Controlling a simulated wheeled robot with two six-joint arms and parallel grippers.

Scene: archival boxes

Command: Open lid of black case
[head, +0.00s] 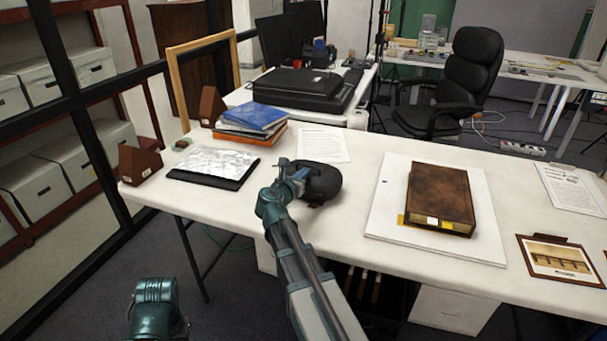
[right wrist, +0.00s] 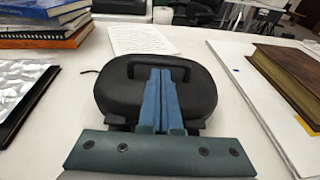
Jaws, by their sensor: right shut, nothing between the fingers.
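The black case (head: 322,184) is a small rounded case on the white table, near the front edge. In the right wrist view the case (right wrist: 112,97) shows its raised handle loop along the far side, and its lid looks closed. My right gripper (head: 299,173) is at the left side of the case in the head view. In the right wrist view its blue fingers (right wrist: 161,76) are together and empty, reaching over the case toward the handle. I cannot tell whether they touch it. The fingers hide the middle of the case. My left gripper is not in view.
A brown book (head: 440,195) lies on a white board (head: 385,213) to the right. A silver-and-black folder (head: 213,164) and stacked books (head: 250,121) are to the left. A paper sheet (head: 323,145) lies behind the case. Some bare tabletop surrounds the case.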

